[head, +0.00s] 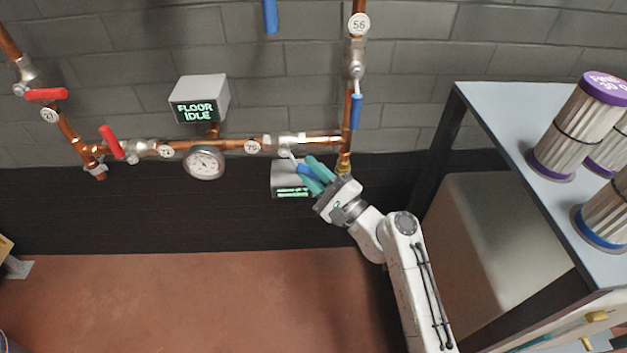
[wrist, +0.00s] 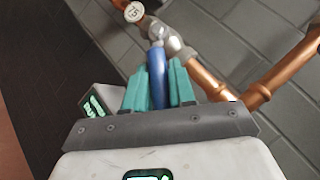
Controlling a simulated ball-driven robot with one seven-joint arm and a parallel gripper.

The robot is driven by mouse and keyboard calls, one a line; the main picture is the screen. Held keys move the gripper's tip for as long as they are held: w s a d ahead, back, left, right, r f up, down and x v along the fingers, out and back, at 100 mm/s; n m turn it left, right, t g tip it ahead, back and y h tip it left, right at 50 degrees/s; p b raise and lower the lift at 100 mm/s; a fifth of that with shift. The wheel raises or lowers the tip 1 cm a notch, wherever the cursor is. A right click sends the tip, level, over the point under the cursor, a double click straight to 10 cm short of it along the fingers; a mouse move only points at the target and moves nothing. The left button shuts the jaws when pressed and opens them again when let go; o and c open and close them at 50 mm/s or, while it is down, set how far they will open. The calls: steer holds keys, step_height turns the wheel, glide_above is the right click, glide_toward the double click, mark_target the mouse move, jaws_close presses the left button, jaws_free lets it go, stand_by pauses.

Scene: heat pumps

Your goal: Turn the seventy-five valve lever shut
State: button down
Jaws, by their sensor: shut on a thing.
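The seventy-five tag (head: 252,146) hangs on the horizontal copper pipe, and it shows in the wrist view (wrist: 133,11). Right of it is the valve body (head: 290,141). Its blue lever (head: 304,169) slants down and right from the valve, at an angle to the pipe. My gripper (head: 311,173) is shut on this lever, with teal fingers on both sides of it. In the wrist view the blue lever (wrist: 157,75) stands between the fingers of my gripper (wrist: 158,84). The lever's lower end is partly hidden by the fingers.
A grey display box (head: 290,180) is close behind my gripper. A FLOOR IDLE box (head: 200,98) and a gauge (head: 204,162) are left. A blue-levered valve (head: 356,110) with tag 56 is above right. A shelf (head: 500,120) with filter cartridges stands right. Open floor (head: 180,300) lies below.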

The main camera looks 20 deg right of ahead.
steer(key=shift+a+f+m+t+b, duration=0.15)
steer(key=shift+f+m+t+b, duration=0.2)
steer(key=shift+b, duration=0.15)
steer(key=c, duration=1.1)
jaws_free()
steer(key=shift+r, duration=0.1)
steer(key=shift+o, duration=0.2)
steer(key=p+v, duration=0.1)
steer(key=v, duration=0.9)
steer(key=shift+s, duration=0.4)
